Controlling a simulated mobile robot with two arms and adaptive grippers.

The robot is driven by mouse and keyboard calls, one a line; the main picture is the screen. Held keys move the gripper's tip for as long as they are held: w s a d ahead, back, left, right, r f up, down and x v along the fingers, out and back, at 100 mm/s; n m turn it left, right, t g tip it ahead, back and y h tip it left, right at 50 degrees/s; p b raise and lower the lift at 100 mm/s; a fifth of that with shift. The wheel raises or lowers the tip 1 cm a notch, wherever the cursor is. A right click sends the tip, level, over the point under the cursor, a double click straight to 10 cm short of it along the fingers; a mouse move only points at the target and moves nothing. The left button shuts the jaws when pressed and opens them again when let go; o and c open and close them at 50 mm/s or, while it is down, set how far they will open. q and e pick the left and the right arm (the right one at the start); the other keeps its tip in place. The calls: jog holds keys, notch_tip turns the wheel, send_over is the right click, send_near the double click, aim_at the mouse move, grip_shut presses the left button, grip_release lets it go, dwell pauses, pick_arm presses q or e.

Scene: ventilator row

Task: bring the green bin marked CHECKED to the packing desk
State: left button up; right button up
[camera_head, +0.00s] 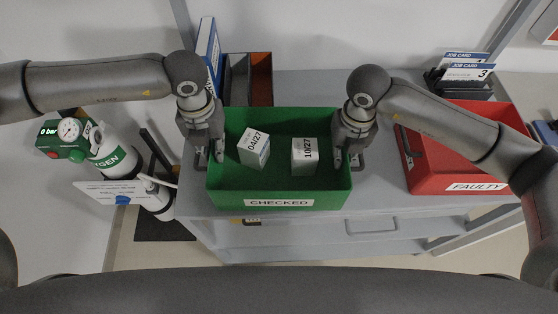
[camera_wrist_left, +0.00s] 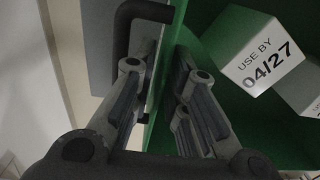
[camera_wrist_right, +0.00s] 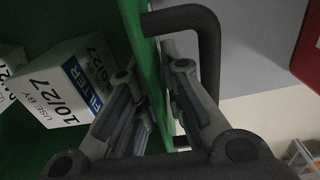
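The green bin marked CHECKED (camera_head: 279,202) is upright at the middle of the grey cart top, its front wall near the cart's front edge. I cannot tell whether its bottom touches the top. Two white boxes, 04/27 (camera_head: 254,150) and 10/27 (camera_head: 305,156), stand inside. My left gripper (camera_head: 210,156) is shut on the bin's left wall, one finger inside and one outside, within the dark handle loop (camera_wrist_left: 124,30). My right gripper (camera_head: 346,160) is shut on the right wall the same way, beside the other handle (camera_wrist_right: 208,50). The packing desk is not recognisable in these views.
A red bin marked FAULTY (camera_head: 476,187) stands to the right on the cart (camera_head: 375,190). Job card holders (camera_head: 466,72) are behind it, and upright folders (camera_head: 208,48) stand behind the green bin. A white oxygen cylinder (camera_head: 117,160) is left of the cart.

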pick_arm(q)
jog(key=shift+c, duration=0.5)
pick_arm(e)
jog(key=shift+c, duration=0.4)
pick_arm(q)
grip_shut()
pick_arm(e)
grip_shut()
pick_arm(q)
jog(key=shift+r, duration=0.15)
pick_arm(e)
jog(key=shift+r, duration=0.15)
